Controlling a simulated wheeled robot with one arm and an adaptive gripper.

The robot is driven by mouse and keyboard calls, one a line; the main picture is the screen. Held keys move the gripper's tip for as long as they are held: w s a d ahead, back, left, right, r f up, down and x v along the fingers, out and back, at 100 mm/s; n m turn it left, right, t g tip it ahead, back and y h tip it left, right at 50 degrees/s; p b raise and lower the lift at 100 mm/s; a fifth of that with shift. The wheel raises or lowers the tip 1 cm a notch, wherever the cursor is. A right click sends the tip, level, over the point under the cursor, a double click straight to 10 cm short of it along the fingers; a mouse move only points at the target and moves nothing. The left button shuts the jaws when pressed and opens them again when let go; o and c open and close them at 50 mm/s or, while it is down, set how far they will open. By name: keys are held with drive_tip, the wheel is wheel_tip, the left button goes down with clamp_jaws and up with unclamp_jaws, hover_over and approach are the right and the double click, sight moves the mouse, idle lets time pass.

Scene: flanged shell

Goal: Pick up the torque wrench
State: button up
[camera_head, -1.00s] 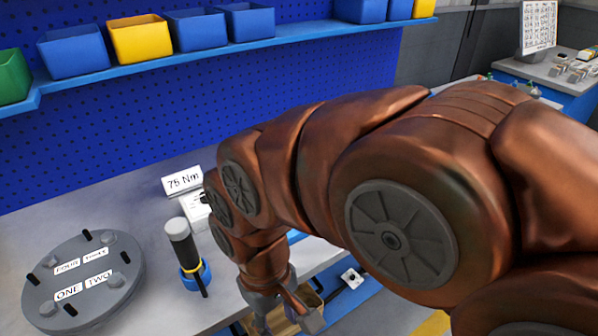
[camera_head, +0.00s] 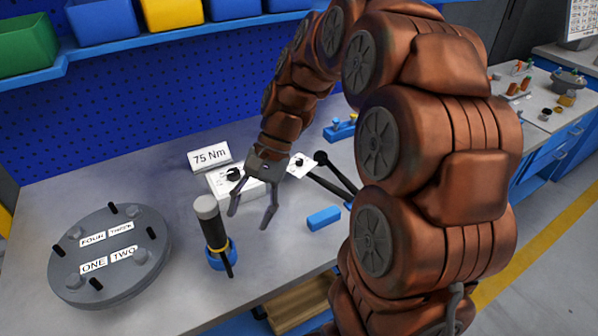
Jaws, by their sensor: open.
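A tool that looks like the torque wrench (camera_head: 212,228) stands upright on the bench, with a grey cap, a black grip and a yellow band. Its lower end sits in a blue ring-like holder (camera_head: 233,252), and a thin black bar sticks out beside it. My gripper (camera_head: 250,218) is open and empty, fingers pointing down, just right of the wrench's grip. A gap shows between the nearer finger and the wrench; their depth relation is hard to tell.
A round grey flange (camera_head: 75,270) with bolts and number labels lies at left. A "75 Nm" sign (camera_head: 210,156) and white box (camera_head: 219,184) stand behind. A blue block (camera_head: 323,218) and a black rod (camera_head: 331,184) lie right.

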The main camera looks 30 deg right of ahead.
drive_tip(key=w+d+m+t+y, duration=0.1)
drive_tip(key=w+d+m+y, duration=0.15)
drive_tip(key=w+d, duration=0.35)
drive_tip(key=m+t+y+b, duration=0.25)
drive_tip(key=m+t, duration=0.45)
drive_tip(key=m, duration=0.5)
approach(302, 160)
drive_tip(key=a+f, duration=0.1)
drive_tip(key=a, duration=0.1)
drive_tip(key=shift+w+p+x, duration=0.2)
drive_tip(key=shift+p+x, duration=0.25)
drive_tip(key=shift+x, duration=1.4)
drive_tip(key=shift+w+p+x, duration=0.15)
drive_tip(key=shift+p+x, duration=0.3)
drive_tip(key=shift+x, duration=1.4)
drive_tip(key=shift+d+y, duration=0.1)
drive_tip(key=shift+y, duration=0.2)
clamp_jaws()
